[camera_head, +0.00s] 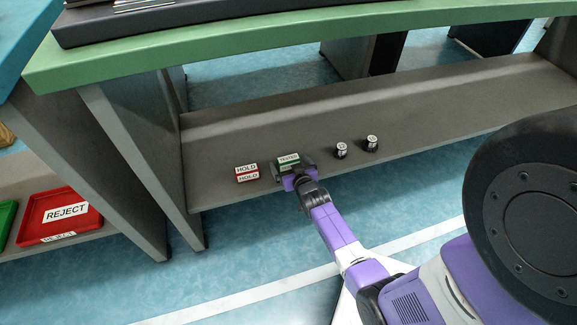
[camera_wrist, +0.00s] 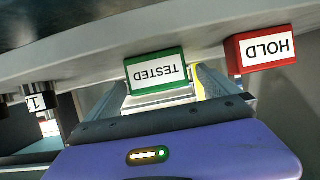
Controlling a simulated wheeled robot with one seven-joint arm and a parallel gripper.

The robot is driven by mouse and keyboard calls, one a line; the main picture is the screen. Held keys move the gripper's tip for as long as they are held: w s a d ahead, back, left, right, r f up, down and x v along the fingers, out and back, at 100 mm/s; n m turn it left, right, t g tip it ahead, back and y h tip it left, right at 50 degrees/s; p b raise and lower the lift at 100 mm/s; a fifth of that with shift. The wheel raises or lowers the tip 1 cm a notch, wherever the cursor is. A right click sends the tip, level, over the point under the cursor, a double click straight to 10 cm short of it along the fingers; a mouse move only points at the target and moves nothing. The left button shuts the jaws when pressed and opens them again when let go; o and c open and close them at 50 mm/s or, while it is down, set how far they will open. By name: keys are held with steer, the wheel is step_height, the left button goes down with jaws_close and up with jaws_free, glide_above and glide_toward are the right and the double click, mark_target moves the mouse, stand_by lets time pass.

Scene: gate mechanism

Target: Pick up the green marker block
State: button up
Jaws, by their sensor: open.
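The green marker block (camera_head: 288,158) is labelled TESTED and stands on the grey lower shelf. It also shows in the wrist view (camera_wrist: 156,73), where the picture is upside down. My gripper (camera_head: 292,169) is open at the block, with one finger to each side of it. In the wrist view the fingers flank the block, with a gap visible on the right side. Whether either finger touches it I cannot tell. The block's lower part is partly hidden by my gripper in the head view.
A red HOLD block (camera_head: 247,173) stands close to the left of my gripper. Two small dark cylinders with white labels (camera_head: 341,150) (camera_head: 372,143) stand to the right. The green tabletop (camera_head: 250,55) overhangs the shelf (camera_head: 450,105). A side panel (camera_head: 135,150) bounds it at left.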

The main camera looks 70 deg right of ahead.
mark_target(287, 159)
steer(key=b+x, duration=0.2)
steer(key=x, duration=0.1)
steer(key=shift+w+d+f, duration=0.1)
steer(key=shift+d+f, duration=0.05)
steer(key=shift+d, duration=0.2)
steer(key=shift+w+d+f+b, duration=0.15)
steer(key=shift+w+d+b, duration=0.15)
steer(key=shift+w+d, duration=0.15)
steer(key=c, duration=1.4)
